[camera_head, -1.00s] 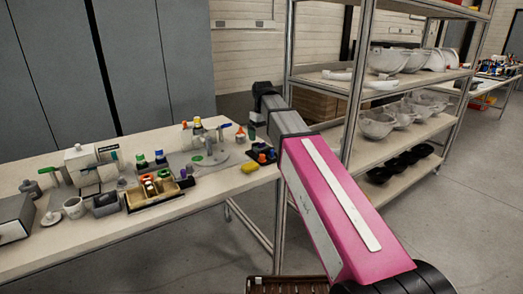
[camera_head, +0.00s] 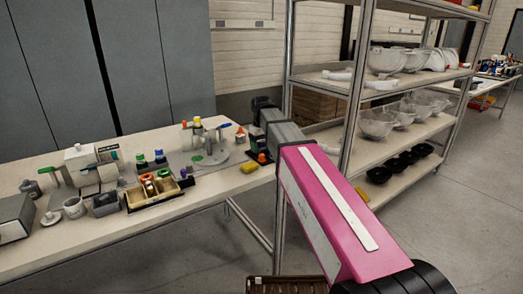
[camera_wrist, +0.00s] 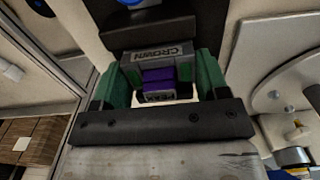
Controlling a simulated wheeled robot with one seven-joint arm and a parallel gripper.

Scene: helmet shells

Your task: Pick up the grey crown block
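The grey crown block (camera_wrist: 158,53), with "CROWN" written on it, shows in the wrist view between the two green fingers of my gripper (camera_wrist: 161,66). A purple block (camera_wrist: 160,75) and another grey lettered face (camera_wrist: 155,96) also show between the fingers, nearer the palm. The fingers are apart, one on each side of the blocks. I see no clear sign of a grip, and contact at the fingertips is hard to judge. In the head view, my wrist is over the right end of the table (camera_head: 190,207), and the crown block cannot be made out there.
A yellow block (camera_head: 250,168) lies near the table's right front edge. A wooden tray (camera_head: 150,195) with small items stands farther left. The shelf rack (camera_head: 355,110) holding helmet shells is close on the right.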

